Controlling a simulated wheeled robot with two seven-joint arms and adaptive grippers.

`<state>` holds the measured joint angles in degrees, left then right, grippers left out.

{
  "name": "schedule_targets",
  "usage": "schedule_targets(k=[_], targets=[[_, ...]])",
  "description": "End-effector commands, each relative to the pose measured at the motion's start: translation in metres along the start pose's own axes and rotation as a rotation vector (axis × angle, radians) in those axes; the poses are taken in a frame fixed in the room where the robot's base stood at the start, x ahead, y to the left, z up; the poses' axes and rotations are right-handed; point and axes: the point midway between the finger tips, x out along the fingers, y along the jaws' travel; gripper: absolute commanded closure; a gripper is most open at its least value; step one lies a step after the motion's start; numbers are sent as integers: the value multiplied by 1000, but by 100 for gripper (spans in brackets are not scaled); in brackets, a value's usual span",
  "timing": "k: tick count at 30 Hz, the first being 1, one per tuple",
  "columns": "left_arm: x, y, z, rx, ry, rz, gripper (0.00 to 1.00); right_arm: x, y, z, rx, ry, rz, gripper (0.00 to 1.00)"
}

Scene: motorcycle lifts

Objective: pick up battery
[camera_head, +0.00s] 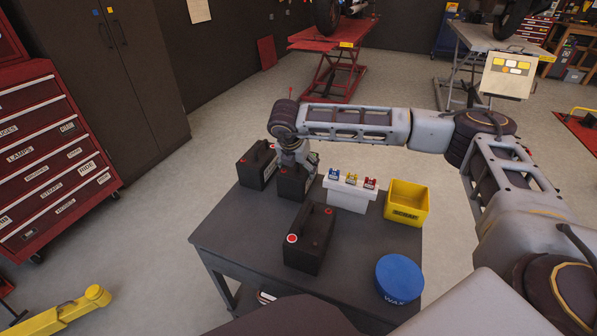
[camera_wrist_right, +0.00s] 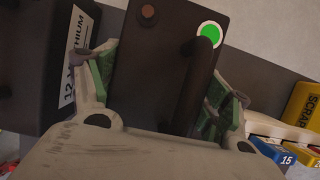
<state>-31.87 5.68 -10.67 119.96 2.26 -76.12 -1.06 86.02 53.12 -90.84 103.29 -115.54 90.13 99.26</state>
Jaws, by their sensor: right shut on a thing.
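Three black batteries are on the dark table (camera_head: 222,240). My right gripper (camera_head: 300,165) reaches down over the middle-back battery (camera_head: 292,184) and is shut on it. In the right wrist view this battery (camera_wrist_right: 160,60) has a green round mark and a brown terminal, and my right gripper's fingers (camera_wrist_right: 160,95) press its two sides. The back-left battery (camera_head: 257,166) stands close beside it; its white label reads lithium in the wrist view (camera_wrist_right: 40,60). The front battery (camera_head: 309,240) has a red round mark and stands apart. My left gripper is out of view.
A white holder (camera_head: 347,197) with small blue, yellow and red items stands right of the held battery. A yellow scrap bin (camera_head: 406,203) and a blue wax tin (camera_head: 399,278) are at the table's right. A red tool cabinet (camera_head: 50,160) is at left.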

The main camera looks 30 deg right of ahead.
Motion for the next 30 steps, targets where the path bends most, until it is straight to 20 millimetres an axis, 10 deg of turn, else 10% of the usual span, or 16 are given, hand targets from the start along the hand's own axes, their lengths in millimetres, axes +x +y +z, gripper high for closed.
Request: schedule_targets(k=[30], targets=[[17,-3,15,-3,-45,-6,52,-85,1,36,2,-2,5,94]])
